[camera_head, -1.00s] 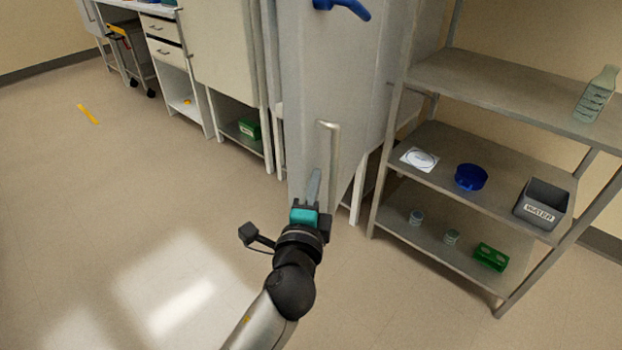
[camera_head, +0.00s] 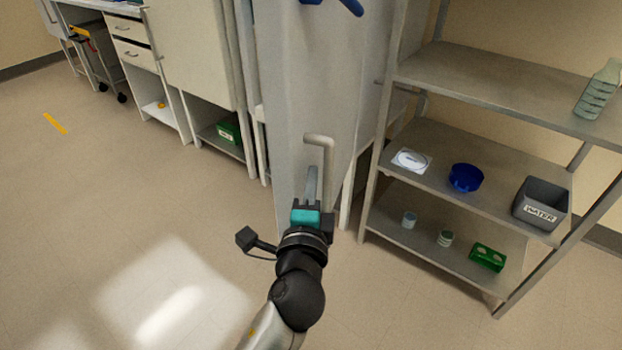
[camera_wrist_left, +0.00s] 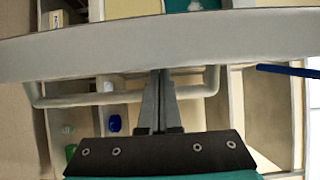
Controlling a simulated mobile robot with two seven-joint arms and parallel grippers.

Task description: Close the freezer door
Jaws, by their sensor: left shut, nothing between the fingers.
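The freezer door (camera_head: 290,110) is a tall light grey panel in the middle of the head view, seen at an angle. A pale bar handle (camera_head: 320,139) is on its face. My left gripper (camera_head: 312,170) is shut and empty, with its fingertips against or very near the door beside the handle; contact is not certain. In the left wrist view the door (camera_wrist_left: 120,32) is a grey band across the top. The handle (camera_wrist_left: 75,101) passes below it, and the shut fingers (camera_wrist_left: 160,72) overlap its line. The freezer's inside is hidden. My right gripper is not in view.
A metal shelf rack (camera_head: 470,75) stands close on the right, holding a blue bowl (camera_head: 466,177), a grey WATER bin (camera_head: 541,203) and a bottle (camera_head: 598,90). White cabinets (camera_head: 195,50) line the back left. The floor (camera_head: 120,200) at left is clear.

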